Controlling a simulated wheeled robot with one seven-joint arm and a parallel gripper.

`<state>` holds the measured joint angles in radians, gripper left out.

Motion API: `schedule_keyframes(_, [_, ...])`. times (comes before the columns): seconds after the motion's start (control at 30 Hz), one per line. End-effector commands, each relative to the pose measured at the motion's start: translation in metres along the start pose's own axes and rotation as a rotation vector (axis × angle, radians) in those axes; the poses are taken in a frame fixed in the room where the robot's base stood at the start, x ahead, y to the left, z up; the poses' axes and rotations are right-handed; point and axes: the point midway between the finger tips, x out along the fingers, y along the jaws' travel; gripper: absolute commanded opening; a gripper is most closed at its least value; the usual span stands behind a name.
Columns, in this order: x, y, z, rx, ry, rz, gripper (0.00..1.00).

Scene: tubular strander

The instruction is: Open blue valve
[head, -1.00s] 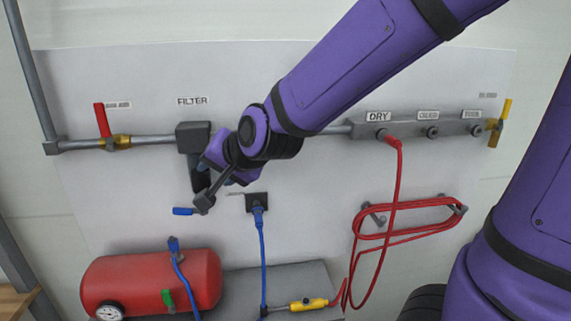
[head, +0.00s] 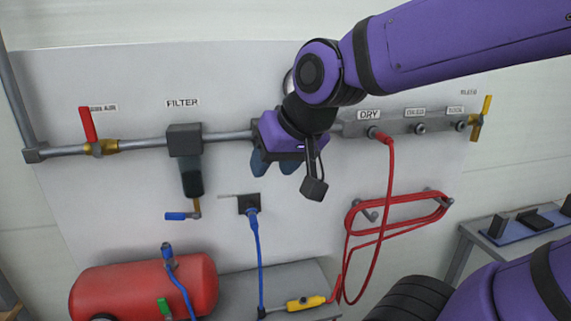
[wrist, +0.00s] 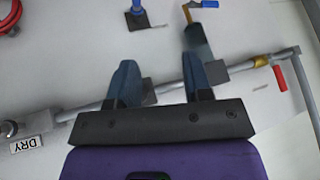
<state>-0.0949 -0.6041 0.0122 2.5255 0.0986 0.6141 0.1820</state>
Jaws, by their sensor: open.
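The blue valve handle (head: 178,216) sits at the bottom of the dark filter bowl (head: 191,178), on a small brass fitting. The handle lies about level and points left. In the wrist view the blue handle (wrist: 208,4) shows at the top edge, partly cut off, beyond the fingers. My gripper (head: 274,168) is in front of the pipe, right of the filter and up and right of the handle. In the wrist view my gripper (wrist: 160,68) has its two fingers apart with nothing held between them.
A red valve lever (head: 88,125) stands on the pipe at left. A blue hose hangs from a dark wall socket (head: 248,204) below my gripper. A red hose (head: 388,170) hangs at right. A red tank (head: 145,284) lies below the filter. The wall around the handle is clear.

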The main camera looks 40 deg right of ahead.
Motion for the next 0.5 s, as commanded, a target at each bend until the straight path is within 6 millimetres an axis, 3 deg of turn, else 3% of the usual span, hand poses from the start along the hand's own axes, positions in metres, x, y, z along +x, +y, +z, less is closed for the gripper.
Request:
schedule_keyframes(0.23, [-0.022, 0.019, 0.019, -0.073, -0.051, 0.053, 0.46])
schedule_keyframes(0.5, [-0.028, 0.025, 0.026, -0.097, -0.071, 0.069, 0.46])
